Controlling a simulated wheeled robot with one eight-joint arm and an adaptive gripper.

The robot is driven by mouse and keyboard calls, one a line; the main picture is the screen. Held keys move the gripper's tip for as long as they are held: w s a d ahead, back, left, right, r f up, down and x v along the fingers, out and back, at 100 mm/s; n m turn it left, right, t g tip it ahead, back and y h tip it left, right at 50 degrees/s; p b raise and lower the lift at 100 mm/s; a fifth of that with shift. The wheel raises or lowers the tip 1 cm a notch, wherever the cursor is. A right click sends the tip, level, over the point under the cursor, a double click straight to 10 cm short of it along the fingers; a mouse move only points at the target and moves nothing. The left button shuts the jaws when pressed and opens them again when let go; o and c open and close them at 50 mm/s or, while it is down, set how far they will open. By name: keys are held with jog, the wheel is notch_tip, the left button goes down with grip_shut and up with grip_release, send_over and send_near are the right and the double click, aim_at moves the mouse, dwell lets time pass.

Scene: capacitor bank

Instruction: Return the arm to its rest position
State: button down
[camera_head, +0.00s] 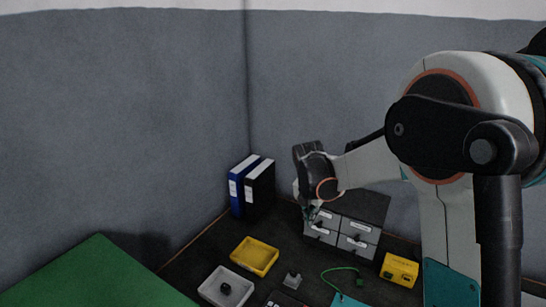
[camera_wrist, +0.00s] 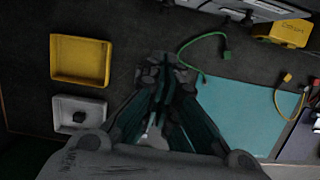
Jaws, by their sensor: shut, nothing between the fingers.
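My arm (camera_head: 435,185) reaches in from the right in the head view, bent, with its wrist over the dark worktop. My gripper (camera_head: 309,213) points down in front of a grey drawer unit (camera_head: 341,232). In the wrist view my gripper (camera_wrist: 168,62) has its fingers together, with nothing seen between them. Part of the worktop is hidden behind the gripper in the wrist view.
A yellow tray (camera_head: 255,256), a grey tray (camera_head: 227,287) with a black part, and a yellow box (camera_head: 399,270) stand on the worktop. A green lead (camera_wrist: 215,37) lies by a teal mat (camera_wrist: 245,110). Binders (camera_head: 252,185) stand by the wall. A green surface (camera_head: 95,275) is at left.

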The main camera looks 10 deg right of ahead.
jog(key=s+r+m+t, duration=0.2)
jog(key=s+r+m, duration=1.05)
jog(key=s, duration=0.25)
jog(key=s+m+t+y, duration=0.1)
jog(key=s+m+t, duration=0.2)
jog(key=s+m, duration=1.3)
jog(key=shift+s+d+f+y, duration=0.2)
jog(key=shift+d+f+y, duration=0.1)
jog(key=shift+d, duration=0.15)
